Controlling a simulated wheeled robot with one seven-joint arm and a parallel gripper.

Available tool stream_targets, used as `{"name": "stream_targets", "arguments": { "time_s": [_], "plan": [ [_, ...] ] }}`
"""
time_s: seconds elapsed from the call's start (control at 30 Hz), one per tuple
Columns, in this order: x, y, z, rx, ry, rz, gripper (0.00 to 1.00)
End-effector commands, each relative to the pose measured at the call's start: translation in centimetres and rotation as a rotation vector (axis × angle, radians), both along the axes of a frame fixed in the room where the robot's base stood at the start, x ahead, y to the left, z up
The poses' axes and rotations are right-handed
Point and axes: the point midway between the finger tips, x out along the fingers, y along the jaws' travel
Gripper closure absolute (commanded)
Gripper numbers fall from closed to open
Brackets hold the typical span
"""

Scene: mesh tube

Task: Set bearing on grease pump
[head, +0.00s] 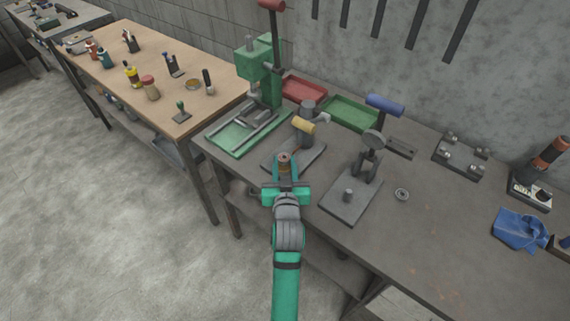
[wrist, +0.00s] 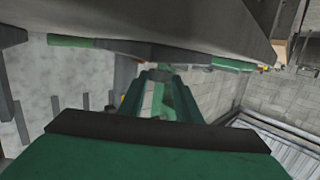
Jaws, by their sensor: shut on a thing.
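My gripper (head: 284,166) reaches over the front edge of the grey bench and is shut on a small round piece with a brownish ring top, which looks like the bearing (head: 284,158). Just beyond it is a device with a yellow handle (head: 304,126) on a dark flat base (head: 308,155). To the right stands a blue-handled device (head: 384,104) with a round head over a plate with a short post (head: 348,195). I cannot tell for sure which is the grease pump. In the wrist view, my green fingers (wrist: 163,98) show, but the held piece is not clear.
A green press (head: 262,75) stands behind left, with a red tray (head: 304,90) and a green tray (head: 351,113) beside it. A blue cloth (head: 519,230) lies far right. The bench's front right is clear.

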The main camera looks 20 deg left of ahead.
Motion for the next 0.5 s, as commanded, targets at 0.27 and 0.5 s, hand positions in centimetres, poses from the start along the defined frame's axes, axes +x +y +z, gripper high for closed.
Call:
{"name": "stream_targets", "arguments": {
  "time_s": [0.27,0.5],
  "plan": [
    [-0.11,0.37,-0.09,0.000,0.000,0.006,0.93],
    [0.00,0.03,-0.35,0.000,0.000,0.000,0.93]
  ]
}}
